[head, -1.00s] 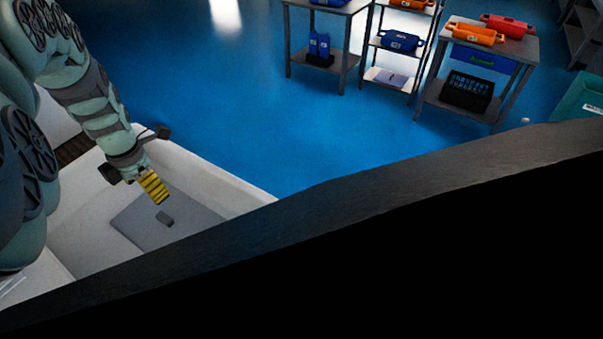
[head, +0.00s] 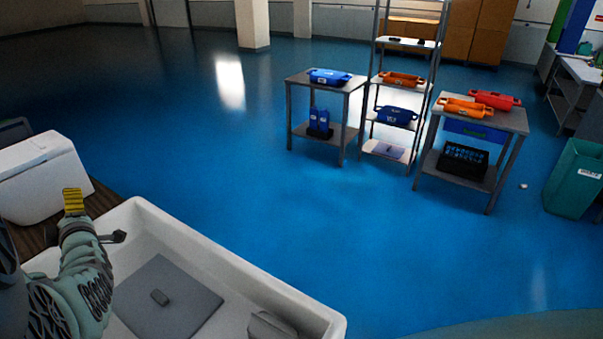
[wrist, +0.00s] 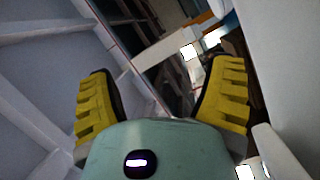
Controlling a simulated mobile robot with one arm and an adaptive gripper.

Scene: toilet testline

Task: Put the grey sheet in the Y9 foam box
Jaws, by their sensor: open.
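A flat grey sheet (head: 185,298) lies on the floor of a large open white tub (head: 240,262) at the lower left of the head view. My gripper (head: 74,201) has yellow fingers pointing up, left of the tub and in front of the white box in the picture. In the wrist view my gripper (wrist: 163,100) is open, with nothing between the fingers.
A grey lump (head: 270,326) is in the tub's near right corner. A small table (head: 330,83), a shelf rack (head: 400,85) and another table (head: 505,120) hold blue, orange and red trays. A teal bin (head: 578,178) stands right. The blue floor (head: 330,220) between is clear.

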